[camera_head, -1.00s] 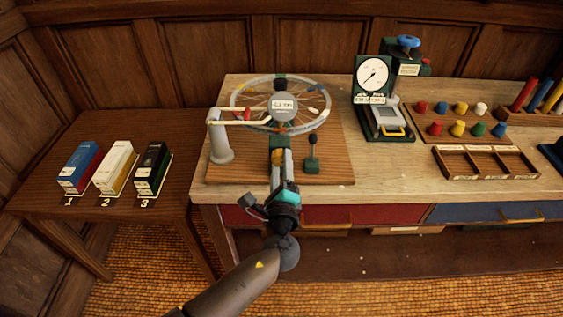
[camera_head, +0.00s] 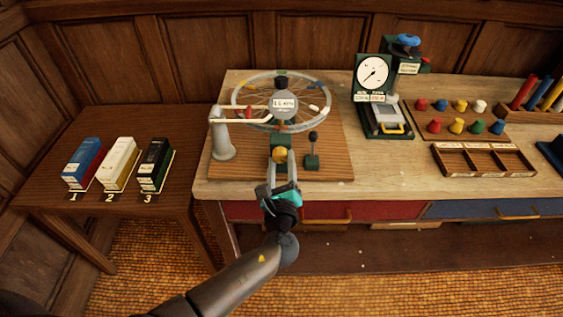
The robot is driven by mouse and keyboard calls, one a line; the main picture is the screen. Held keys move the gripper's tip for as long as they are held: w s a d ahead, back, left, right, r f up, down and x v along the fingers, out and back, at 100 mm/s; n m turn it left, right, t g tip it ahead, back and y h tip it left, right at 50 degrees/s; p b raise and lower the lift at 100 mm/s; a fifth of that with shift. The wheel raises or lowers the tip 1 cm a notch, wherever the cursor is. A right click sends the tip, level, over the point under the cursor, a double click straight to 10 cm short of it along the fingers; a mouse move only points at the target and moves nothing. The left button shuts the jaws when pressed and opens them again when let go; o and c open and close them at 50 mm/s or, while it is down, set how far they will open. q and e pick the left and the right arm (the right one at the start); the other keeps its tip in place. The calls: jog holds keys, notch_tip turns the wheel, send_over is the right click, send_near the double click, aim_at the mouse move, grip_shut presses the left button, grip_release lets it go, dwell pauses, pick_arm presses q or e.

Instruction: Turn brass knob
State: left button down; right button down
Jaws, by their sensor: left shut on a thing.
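The brass knob (camera_head: 280,154) is a small round golden knob on the front of a dark green block (camera_head: 281,140), below a spoked wheel (camera_head: 318,91). My left gripper (camera_head: 281,163) reaches up from below with one grey finger on each side of the knob and is shut on it. The knob's face shows between the fingers; its sides are partly hidden. A small white label (camera_head: 284,104) at the wheel's hub carries a reading too small to read surely. My right gripper is not in view.
A grey post with an arm (camera_head: 222,142) stands left of the knob, and a small black-topped lever (camera_head: 312,150) stands close on its right. A dial gauge (camera_head: 373,74), coloured pegs (camera_head: 457,126) and a divided tray (camera_head: 484,160) are farther right. Three boxes stand on the left table (camera_head: 40,190).

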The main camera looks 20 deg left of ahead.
pick_arm(q)
jog(key=shift+c, duration=1.5)
grip_release()
jog(key=v, duration=1.5)
jog(key=shift+s, duration=0.15)
